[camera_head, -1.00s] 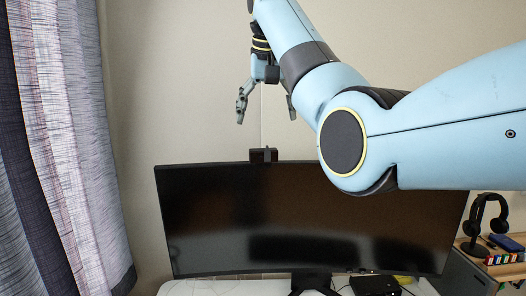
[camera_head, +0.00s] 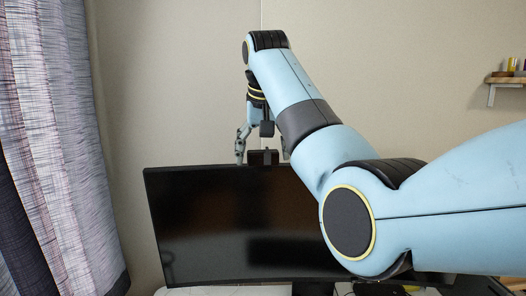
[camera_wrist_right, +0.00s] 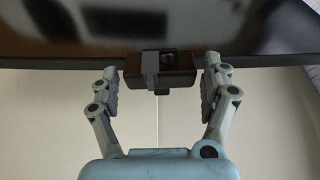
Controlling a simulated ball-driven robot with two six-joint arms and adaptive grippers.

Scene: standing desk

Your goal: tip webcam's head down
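The webcam (camera_head: 263,157) is a small dark box on the middle of the monitor's top edge. In the right wrist view the webcam (camera_wrist_right: 161,70) shows between the two fingers, with a gap on both sides. My right gripper (camera_head: 262,158) is lowered from above around the webcam, fingers spread. Its open fingers also show in the right wrist view (camera_wrist_right: 160,88), not touching the webcam. The monitor (camera_head: 240,225) is wide and dark; my right arm covers its right part. My left gripper is not in view.
A patterned curtain (camera_head: 60,150) hangs at the left. A small wall shelf (camera_head: 505,80) with items is at the upper right. The white desk (camera_head: 225,290) shows only as a strip below the monitor. The wall behind the monitor is bare.

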